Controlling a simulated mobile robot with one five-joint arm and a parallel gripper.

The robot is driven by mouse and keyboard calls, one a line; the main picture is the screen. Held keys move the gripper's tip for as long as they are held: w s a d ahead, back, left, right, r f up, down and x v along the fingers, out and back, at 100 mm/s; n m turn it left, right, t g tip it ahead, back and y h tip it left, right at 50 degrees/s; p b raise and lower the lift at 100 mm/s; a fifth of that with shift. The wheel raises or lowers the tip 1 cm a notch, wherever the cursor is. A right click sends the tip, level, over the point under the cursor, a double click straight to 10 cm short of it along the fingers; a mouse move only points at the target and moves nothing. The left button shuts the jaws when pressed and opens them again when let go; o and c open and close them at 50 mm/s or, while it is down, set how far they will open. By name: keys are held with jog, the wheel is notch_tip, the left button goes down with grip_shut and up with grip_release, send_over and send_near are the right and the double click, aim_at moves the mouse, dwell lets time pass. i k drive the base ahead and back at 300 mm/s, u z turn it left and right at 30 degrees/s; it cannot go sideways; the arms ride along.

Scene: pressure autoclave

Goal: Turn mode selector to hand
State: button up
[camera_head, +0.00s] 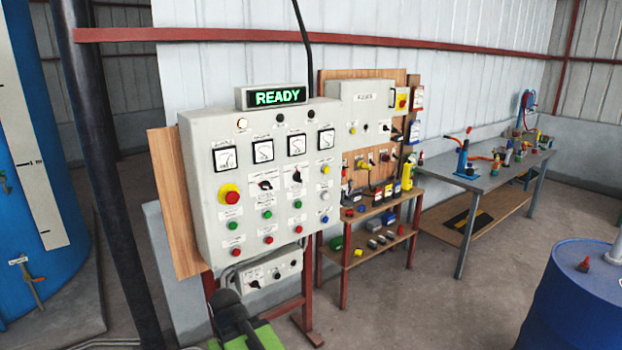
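The grey control panel (255,215) stands left of centre, with a lit green READY sign on top. Two black selector knobs sit mid-panel on white label plates: a left selector (265,185) and a right selector (297,175). The labels are too small to read, so I cannot tell which is the mode selector or where it points. A dark grey rounded part with green beside it, at the bottom edge below the panel, looks like the end of my arm, my gripper (234,314). It is apart from both knobs. Its fingers cannot be made out.
A red emergency button (231,196) and several coloured buttons surround the selectors. A small grey box (270,270) hangs below the panel. A second cabinet (362,112) and shelves stand to the right. A blue drum (575,300) stands at lower right. Floor between is clear.

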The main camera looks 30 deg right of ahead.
aim_at(297, 177)
jog(key=z, duration=0.15)
jog(key=i, duration=1)
jog(key=u, duration=0.4)
